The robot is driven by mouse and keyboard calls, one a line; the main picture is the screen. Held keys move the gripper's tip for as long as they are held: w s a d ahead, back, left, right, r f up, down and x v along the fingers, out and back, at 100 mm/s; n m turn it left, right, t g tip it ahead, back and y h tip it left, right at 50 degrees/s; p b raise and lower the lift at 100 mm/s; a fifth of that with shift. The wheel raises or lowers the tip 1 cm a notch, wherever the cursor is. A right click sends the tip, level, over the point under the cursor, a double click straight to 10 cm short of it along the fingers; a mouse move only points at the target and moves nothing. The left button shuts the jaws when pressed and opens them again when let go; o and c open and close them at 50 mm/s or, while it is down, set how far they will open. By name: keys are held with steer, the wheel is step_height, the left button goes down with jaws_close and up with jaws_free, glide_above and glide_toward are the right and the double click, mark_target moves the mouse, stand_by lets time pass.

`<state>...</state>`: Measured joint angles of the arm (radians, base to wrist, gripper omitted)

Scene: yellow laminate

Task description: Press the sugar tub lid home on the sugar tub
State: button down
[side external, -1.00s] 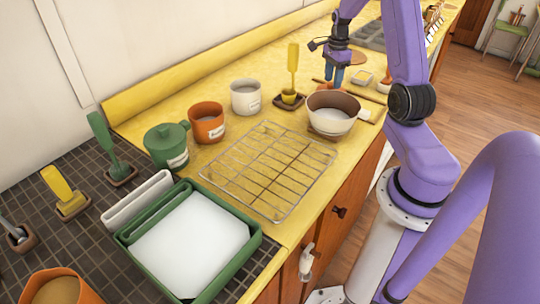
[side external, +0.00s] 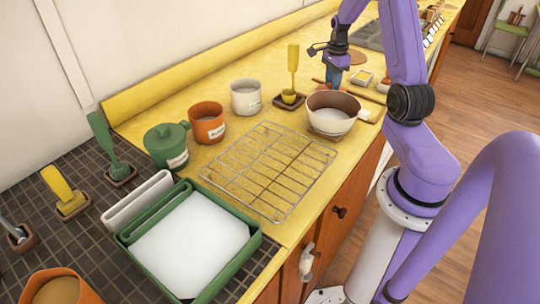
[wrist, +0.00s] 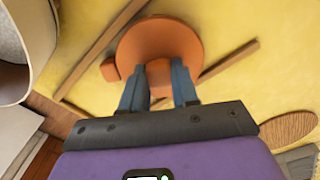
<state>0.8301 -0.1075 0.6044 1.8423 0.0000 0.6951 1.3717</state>
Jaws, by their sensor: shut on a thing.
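In the wrist view an orange round lid (wrist: 160,38) with a small tab on its left rim lies at my fingertips. My gripper (wrist: 160,84) is shut on the lid's raised knob. In the side view my gripper (side external: 332,84) points down behind the pan, and the lid is mostly hidden there. An orange tub (side external: 207,123) with a white label stands open on the counter, left of my gripper and apart from it. Its colour matches the lid; the label is too small to read. I cannot tell whether the lid touches the counter.
A grey-white pan (side external: 331,116) stands close in front of my gripper. A white tub (side external: 246,97), a lidded green tub (side external: 166,146) and a yellow-handled tool (side external: 293,62) stand along the counter. A wire rack (side external: 268,170) lies in front. Wooden sticks (wrist: 228,60) lie around the lid.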

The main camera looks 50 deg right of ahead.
steer(key=shift+r, duration=3.5)
